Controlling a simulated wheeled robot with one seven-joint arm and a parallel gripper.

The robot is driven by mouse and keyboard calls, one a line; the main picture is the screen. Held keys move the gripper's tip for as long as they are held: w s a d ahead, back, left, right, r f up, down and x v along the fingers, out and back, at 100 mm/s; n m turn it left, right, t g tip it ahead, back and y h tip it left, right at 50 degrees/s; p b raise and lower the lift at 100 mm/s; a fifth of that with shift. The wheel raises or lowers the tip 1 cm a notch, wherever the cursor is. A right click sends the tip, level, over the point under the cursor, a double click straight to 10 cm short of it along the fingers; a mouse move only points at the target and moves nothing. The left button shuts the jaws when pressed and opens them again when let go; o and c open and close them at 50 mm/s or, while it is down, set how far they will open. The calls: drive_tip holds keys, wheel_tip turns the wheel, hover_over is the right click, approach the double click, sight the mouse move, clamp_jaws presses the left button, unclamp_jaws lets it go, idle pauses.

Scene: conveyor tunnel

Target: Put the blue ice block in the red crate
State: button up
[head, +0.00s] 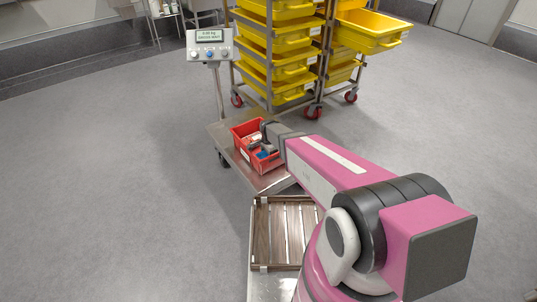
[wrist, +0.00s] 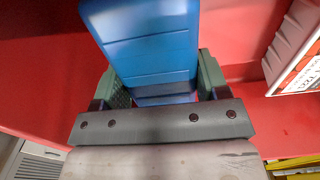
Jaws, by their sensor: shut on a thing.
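The blue ice block (wrist: 150,45) is between the green-padded fingers of my gripper (wrist: 155,85) in the wrist view. My gripper is shut on it. Red surfaces of the crate (wrist: 45,80) surround the block there. In the head view the red crate (head: 240,150) stands on a metal platform, and my gripper (head: 268,148) reaches into or just over it. A small patch of the blue block (head: 264,155) shows there; my gripper hides part of it. I cannot tell whether the block touches the crate floor.
A pale box with a printed label (wrist: 298,55) is close right of the block. A scale display (head: 210,45) stands behind the crate on a post. Racks of yellow crates (head: 290,55) stand beyond. A wooden slatted tray (head: 285,235) is nearer me. Open floor lies left.

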drive_tip(key=shift+f, duration=0.45)
drive_tip(key=o, duration=1)
wheel_tip(320, 180, up, 13)
drive_tip(key=s+d+r+n, duration=0.4)
drive_tip(key=s+d+n, duration=0.1)
drive_tip(key=s+d, duration=0.3)
drive_tip(key=s+d+r+n, duration=0.5)
drive_tip(key=s+d+n, duration=0.1)
drive_tip(key=s+d, duration=0.3)
drive_tip(key=shift+s+d, duration=0.2)
drive_tip(key=shift+d, duration=0.4)
